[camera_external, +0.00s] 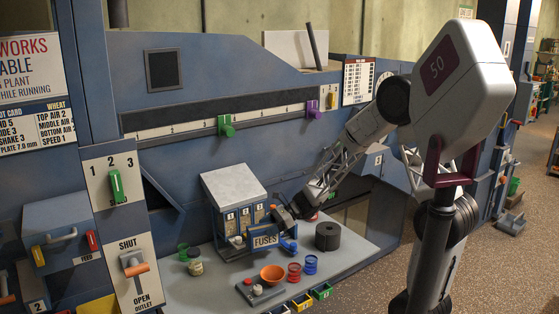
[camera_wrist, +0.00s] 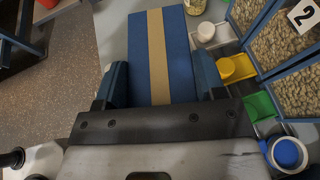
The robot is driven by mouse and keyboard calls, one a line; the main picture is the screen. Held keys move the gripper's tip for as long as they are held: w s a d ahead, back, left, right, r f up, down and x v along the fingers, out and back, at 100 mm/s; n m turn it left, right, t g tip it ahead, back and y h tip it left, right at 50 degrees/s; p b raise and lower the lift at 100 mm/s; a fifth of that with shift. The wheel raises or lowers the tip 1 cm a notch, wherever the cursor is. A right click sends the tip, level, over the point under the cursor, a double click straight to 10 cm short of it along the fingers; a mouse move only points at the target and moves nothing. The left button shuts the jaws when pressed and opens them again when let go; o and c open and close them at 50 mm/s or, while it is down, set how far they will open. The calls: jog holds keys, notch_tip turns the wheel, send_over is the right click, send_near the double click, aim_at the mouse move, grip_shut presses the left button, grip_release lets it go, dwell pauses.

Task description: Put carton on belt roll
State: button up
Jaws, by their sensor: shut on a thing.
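The carton is a blue box with a tan stripe (camera_wrist: 158,50), seen between the two fingers in the wrist view. In the outside view the carton (camera_external: 264,237) shows a FUSES label, in front of the small grain cabinet. My gripper (camera_external: 284,218) is shut on it; the fingers (camera_wrist: 160,82) press its two sides in the wrist view. The belt roll (camera_external: 327,237) is a thick black cylinder standing on the grey bench, right of the carton and apart from it. Its top looks bare. The belt roll is not evident in the wrist view.
The grain cabinet (camera_external: 234,187) stands close behind and left of the carton. Green cups and a jar (camera_external: 195,267) stand at left.

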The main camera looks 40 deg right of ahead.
jog(key=s+d+m+t+h, duration=0.1)
jog(key=s+d+m+t, duration=0.1)
jog(key=s+d, duration=0.4)
jog(key=s+d+r+m+t+h, duration=0.1)
jog(key=s+d, duration=0.4)
jog(key=d, duration=0.8)
jog(key=s+d+m+t+h, duration=0.1)
jog(key=s+d+m+t, duration=0.2)
jog(key=s+d, duration=0.3)
jog(key=shift+s+d+r+t, duration=0.2)
jog(key=shift+s+d+t, duration=0.1)
jog(key=shift+d, duration=1.9)
jog(key=w+d, duration=0.2)
jog(key=w, duration=0.5)
jog(key=w+d+f, duration=0.1)
jog(key=w+d, duration=0.1)
jog(key=w, duration=0.6)
jog(key=shift+w+f, duration=0.25)
jog(key=shift+w, duration=0.05)
jog(key=shift+f, duration=0.1)
jog(key=shift+f, duration=1.65)
